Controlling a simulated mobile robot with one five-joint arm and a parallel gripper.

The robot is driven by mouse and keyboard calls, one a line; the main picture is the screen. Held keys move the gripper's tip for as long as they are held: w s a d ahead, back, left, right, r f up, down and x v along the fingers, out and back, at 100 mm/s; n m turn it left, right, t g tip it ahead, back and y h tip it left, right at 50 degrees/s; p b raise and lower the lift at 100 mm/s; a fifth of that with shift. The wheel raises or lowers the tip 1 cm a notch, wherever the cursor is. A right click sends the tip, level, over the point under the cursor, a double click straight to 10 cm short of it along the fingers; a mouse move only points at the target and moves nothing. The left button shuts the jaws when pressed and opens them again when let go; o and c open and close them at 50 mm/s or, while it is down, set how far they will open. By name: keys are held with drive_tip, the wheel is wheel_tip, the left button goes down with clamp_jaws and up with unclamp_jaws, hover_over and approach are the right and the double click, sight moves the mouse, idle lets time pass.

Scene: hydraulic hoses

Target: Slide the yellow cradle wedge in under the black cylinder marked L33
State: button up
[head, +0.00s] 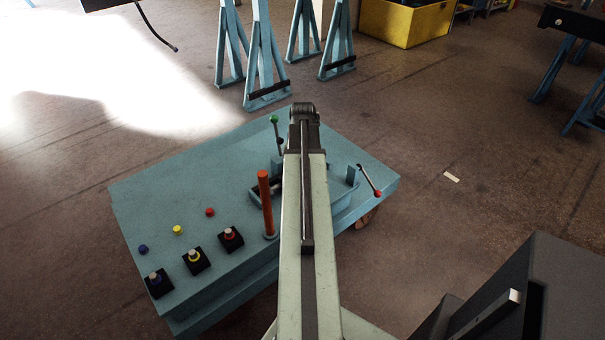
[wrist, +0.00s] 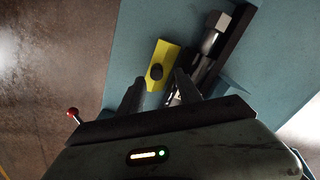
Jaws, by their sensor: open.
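The yellow cradle wedge (wrist: 159,52) lies on the blue bench top in the wrist view, with a dark round knob on it. A black cylinder (wrist: 201,67) with a bright metal end lies just right of it, slanting; its marking is not readable. The wedge is beside the cylinder; a narrow gap seems to part them. My gripper (wrist: 159,78) is open, its two fingers pointing at the wedge's near end, one on each side of the knob. The right finger hides part of the cylinder. In the head view my arm hides the wedge and most of the cylinder's place.
Several coloured caps and black-based fittings (head: 197,260) sit at left. Blue trestles (head: 262,60) stand beyond; open floor lies right.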

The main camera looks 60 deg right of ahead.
wheel_tip(320, 180, up, 5)
drive_tip(key=p, duration=0.3)
drive_tip(key=shift+r+p, duration=0.15)
drive_tip(key=shift+p, duration=0.25)
drive_tip(key=w+a+n, duration=0.3)
drive_tip(key=w+a, duration=0.7)
drive_tip(key=a, duration=0.2)
drive_tip(key=w+a+n, duration=0.3)
drive_tip(key=w+a, duration=0.6)
drive_tip(key=a, duration=0.4)
drive_tip(key=a+n, duration=0.8)
drive_tip(key=a, duration=1.9)
wheel_tip(320, 180, up, 21)
drive_tip(key=n+p, duration=0.1)
drive_tip(key=p, duration=2)
drive_tip(key=shift+d, duration=0.45)
